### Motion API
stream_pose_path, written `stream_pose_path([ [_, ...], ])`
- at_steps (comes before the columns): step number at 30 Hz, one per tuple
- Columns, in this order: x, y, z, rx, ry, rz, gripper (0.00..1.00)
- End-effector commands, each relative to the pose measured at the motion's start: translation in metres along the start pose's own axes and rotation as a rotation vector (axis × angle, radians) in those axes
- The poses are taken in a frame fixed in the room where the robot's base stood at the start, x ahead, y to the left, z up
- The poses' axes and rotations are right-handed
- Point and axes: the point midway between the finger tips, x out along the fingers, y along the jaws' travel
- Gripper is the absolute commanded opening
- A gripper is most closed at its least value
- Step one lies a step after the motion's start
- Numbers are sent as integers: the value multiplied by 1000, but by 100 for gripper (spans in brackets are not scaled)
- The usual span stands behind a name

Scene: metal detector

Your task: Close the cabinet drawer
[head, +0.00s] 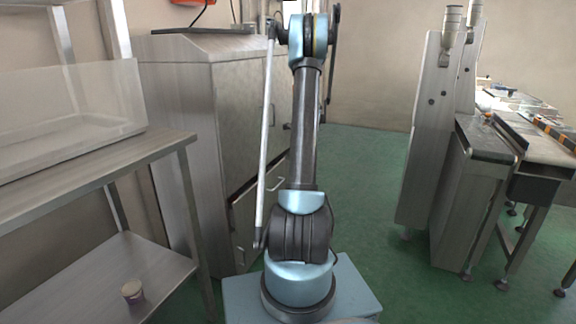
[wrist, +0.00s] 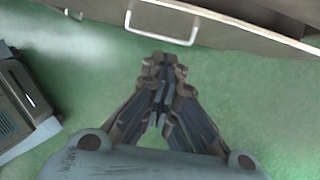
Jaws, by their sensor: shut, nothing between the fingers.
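The metal cabinet (head: 180,110) stands behind and left of my arm in the head view, with its handled fronts partly hidden by the arm. A brown-grey drawer front (wrist: 225,32) with a pale bar handle (wrist: 160,41) crosses the top of the wrist view. How far the drawer stands out is hard to tell. My gripper (wrist: 164,68) is shut and empty over the green floor. Its tips point toward the handle, with a small gap between them in the picture. I cannot make out the gripper in the head view.
The metal detector frame (head: 430,130) and conveyor (head: 490,150) are at the right. Green floor (head: 365,190) is clear between.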

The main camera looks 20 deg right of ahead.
Motion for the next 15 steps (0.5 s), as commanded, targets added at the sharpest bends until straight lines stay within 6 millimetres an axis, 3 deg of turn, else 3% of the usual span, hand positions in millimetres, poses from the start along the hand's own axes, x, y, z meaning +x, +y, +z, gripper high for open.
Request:
stream_pose_path([
  [7,-1,8,-12,6,-60,9,0],
  [15,13,48,-46,8,-321,14,0],
])
